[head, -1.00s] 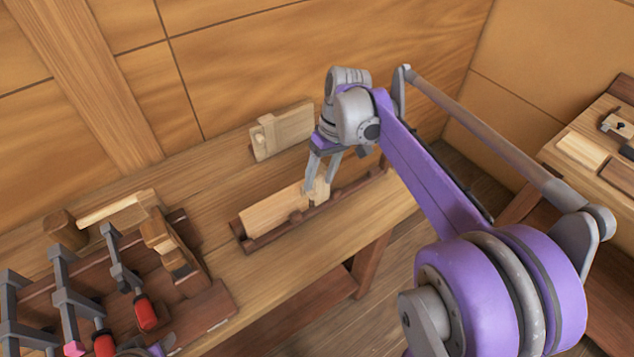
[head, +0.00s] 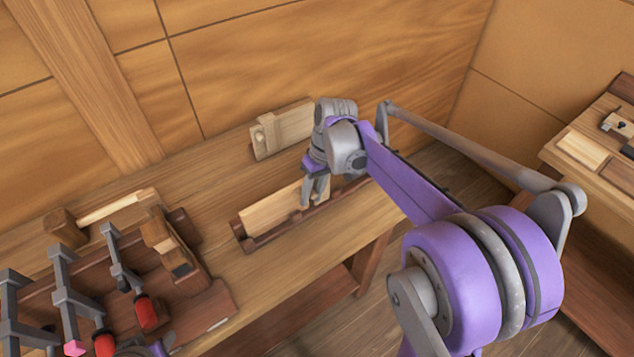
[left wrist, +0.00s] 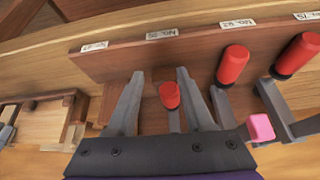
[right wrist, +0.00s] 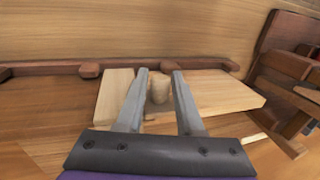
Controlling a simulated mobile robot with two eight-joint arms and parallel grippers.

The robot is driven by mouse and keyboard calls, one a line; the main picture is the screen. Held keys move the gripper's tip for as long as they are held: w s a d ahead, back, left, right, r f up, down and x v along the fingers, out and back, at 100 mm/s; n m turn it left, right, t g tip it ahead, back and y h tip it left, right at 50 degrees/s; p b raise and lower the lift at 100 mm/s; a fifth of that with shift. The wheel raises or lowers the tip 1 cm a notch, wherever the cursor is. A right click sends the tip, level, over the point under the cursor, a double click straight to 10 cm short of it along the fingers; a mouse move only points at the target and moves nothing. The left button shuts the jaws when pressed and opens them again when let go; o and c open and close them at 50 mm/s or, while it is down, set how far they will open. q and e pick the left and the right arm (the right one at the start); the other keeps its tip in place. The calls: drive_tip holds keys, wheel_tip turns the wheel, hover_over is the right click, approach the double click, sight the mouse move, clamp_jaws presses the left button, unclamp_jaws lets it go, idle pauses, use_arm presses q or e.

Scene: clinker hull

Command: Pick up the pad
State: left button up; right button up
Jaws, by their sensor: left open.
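A pale wooden board (head: 268,210) lies in a dark-railed rack on the bench in the head view. In the right wrist view, a short round wooden knob (right wrist: 159,88) stands on the board (right wrist: 220,92); this knobbed piece looks like the pad. My right gripper (right wrist: 160,76) has a finger on each side of the knob, very close to it. Whether the fingers press on it is unclear, and in the head view the gripper (head: 313,204) hides the knob. My left gripper (left wrist: 160,75) is open, with a red-handled clamp (left wrist: 170,96) visible between its fingers.
A second pale knobbed board (head: 284,130) leans at the wall. A clamp rack with several red-handled clamps (head: 146,312), a mallet (head: 105,212) and a wooden plane (head: 165,243) fill the bench's left. A side bench (head: 590,175) stands at right.

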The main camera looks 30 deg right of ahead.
drive_tip(key=c, duration=0.5)
clamp_jaws()
drive_tip(key=shift+r, duration=0.1)
